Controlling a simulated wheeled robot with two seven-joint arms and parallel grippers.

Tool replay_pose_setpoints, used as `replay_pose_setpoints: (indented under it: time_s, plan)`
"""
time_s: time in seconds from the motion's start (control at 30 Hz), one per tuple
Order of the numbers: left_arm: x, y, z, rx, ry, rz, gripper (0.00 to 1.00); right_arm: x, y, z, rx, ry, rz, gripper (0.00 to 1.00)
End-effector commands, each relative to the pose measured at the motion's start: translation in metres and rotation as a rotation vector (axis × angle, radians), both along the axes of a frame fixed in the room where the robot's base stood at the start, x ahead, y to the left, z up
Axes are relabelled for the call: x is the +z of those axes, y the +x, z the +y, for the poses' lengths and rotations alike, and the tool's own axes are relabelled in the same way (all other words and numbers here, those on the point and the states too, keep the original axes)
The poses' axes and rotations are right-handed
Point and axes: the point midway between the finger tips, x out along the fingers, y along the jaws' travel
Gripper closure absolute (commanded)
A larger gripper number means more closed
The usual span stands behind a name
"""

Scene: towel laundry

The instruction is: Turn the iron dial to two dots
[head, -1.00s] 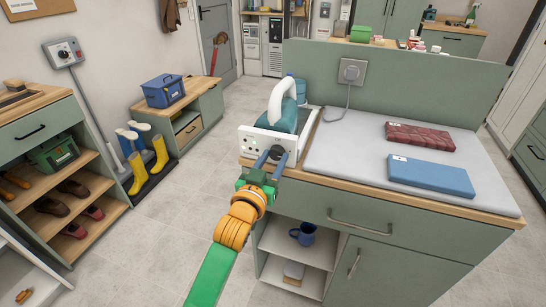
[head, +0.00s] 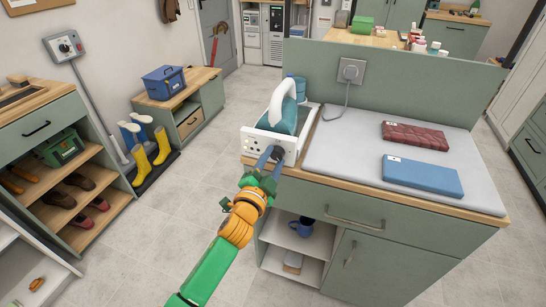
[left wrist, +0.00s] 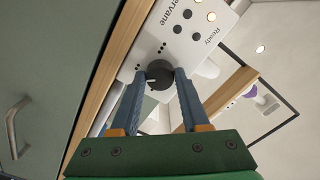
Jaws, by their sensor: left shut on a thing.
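The iron (head: 286,115) has a white handle and a teal body and stands in a white base (head: 262,143) at the counter's left end. The black dial (left wrist: 158,72) is on the base's white front panel (left wrist: 185,38), with a pale pointer mark and small groups of black dots around it. I cannot read for certain which dots the mark faces. My left gripper (head: 272,154) reaches the panel from the front. In the left wrist view its two blue fingers (left wrist: 160,82) are shut on the dial's sides. My right gripper is not in view.
A grey pad (head: 345,155) on the counter holds a folded red towel (head: 415,135) and a folded blue towel (head: 422,176). A socket (head: 350,71) with a cord is on the green panel behind. Open shelves below hold a blue mug (head: 302,227).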

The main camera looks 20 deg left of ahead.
Motion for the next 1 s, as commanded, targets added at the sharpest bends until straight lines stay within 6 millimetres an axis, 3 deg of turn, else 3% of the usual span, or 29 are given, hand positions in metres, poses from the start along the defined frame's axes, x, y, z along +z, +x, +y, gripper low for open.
replay_pose_setpoints:
  time_s: [0.43, 1.0]
  plan:
    - [0.001, 0.0001, 0.0003, 0.0, 0.259, -0.009, 1.0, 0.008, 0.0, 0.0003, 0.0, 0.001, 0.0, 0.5]
    - [0.0007, 0.0001, 0.0002, 0.0, 0.319, -0.011, 1.0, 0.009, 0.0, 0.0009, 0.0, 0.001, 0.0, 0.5]
